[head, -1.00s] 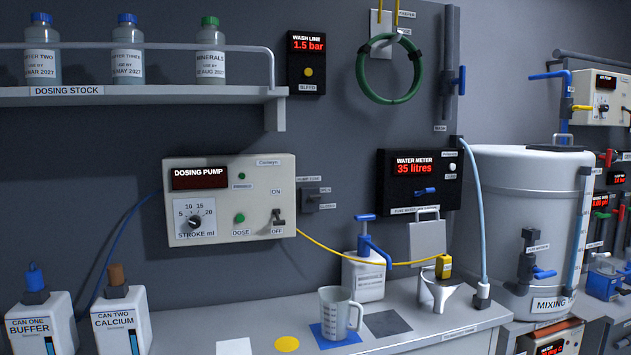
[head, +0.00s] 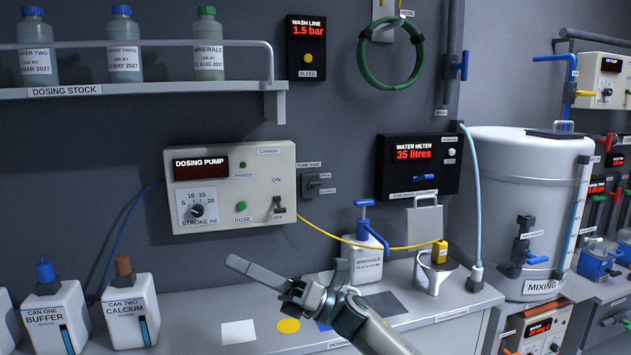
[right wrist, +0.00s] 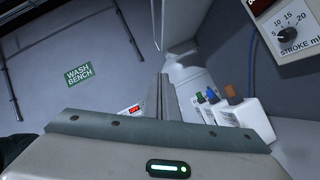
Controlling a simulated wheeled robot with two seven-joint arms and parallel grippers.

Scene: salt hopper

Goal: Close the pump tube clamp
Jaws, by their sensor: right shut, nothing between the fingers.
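The pump tube clamp (head: 318,186) is a small dark grey fitting on the wall, just right of the white dosing pump (head: 229,187). Labels reading open and closed sit at its right side. Its lever is too small to read for certain. My right gripper (head: 236,264) is in front of the bench, below and left of the clamp and apart from it. Its fingers are together and empty, pointing left. My left gripper is not in view.
A yellow tube (head: 350,240) runs from the pump to a funnel (head: 436,267) on the bench. Two labelled cans (head: 130,310) stand at left. A stock shelf (head: 140,92) juts out above the pump.

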